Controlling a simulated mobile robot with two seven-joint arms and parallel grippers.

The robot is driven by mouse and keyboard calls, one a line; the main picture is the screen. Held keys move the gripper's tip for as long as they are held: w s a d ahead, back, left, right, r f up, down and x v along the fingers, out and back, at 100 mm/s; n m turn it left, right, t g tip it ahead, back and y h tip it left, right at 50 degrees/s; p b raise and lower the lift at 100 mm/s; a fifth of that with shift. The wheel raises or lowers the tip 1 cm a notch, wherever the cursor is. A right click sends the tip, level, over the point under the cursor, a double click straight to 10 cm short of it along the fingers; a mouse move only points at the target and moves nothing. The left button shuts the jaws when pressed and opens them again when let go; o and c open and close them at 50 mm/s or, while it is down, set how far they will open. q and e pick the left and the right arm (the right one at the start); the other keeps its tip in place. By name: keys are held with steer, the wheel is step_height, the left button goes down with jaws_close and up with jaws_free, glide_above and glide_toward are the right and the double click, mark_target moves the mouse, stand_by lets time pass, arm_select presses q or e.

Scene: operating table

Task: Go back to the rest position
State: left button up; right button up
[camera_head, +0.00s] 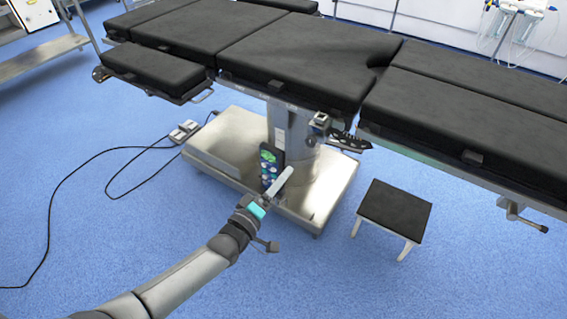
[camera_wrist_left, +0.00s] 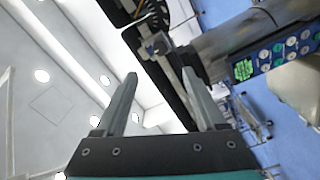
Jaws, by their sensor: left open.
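My left gripper (camera_head: 279,183) reaches in from the bottom left in the head view, in front of the operating table's metal column. In the left wrist view its two fingers (camera_wrist_left: 166,100) stand apart with nothing between them. A dark remote with coloured buttons (camera_head: 268,163) is at the column, just behind and left of the fingertips. The remote also shows at the upper right of the left wrist view (camera_wrist_left: 285,52), apart from the fingers. The operating table (camera_head: 300,55) has black padded sections above the column. My right gripper is in neither view.
The metal base (camera_head: 222,143) spreads over the blue floor. A small black-topped stool (camera_head: 395,208) stands right of it. A pedal (camera_head: 184,131) with a black cable lies left of the base. A metal trolley (camera_head: 40,55) is at the upper left. The floor at the lower right is clear.

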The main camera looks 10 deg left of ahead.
arm_select(q)
steer(key=s+a+f+m+g+y+p, duration=0.25)
steer(key=s+f+g+p, duration=0.2)
steer(key=s+f, duration=0.3)
steer(key=s+a+f+m+g+y+p, duration=0.25)
steer(key=s+f+p, duration=0.25)
steer(key=s+f, duration=0.3)
steer(key=s+a+f+m+g+p, duration=0.1)
steer(key=s+m+g+p, duration=0.1)
steer(key=s, duration=0.7)
steer(key=s+f+m+g+p, duration=0.1)
steer(key=s+g, duration=0.3)
steer(key=s, duration=0.6)
steer(key=s+a+f+m+g+y+p, duration=0.1)
steer(key=s+m+g+p, duration=0.2)
steer(key=s, duration=0.7)
steer(key=shift+a+f+m, duration=0.25)
steer(key=shift+a+m, duration=0.05)
steer(key=shift+a, duration=0.05)
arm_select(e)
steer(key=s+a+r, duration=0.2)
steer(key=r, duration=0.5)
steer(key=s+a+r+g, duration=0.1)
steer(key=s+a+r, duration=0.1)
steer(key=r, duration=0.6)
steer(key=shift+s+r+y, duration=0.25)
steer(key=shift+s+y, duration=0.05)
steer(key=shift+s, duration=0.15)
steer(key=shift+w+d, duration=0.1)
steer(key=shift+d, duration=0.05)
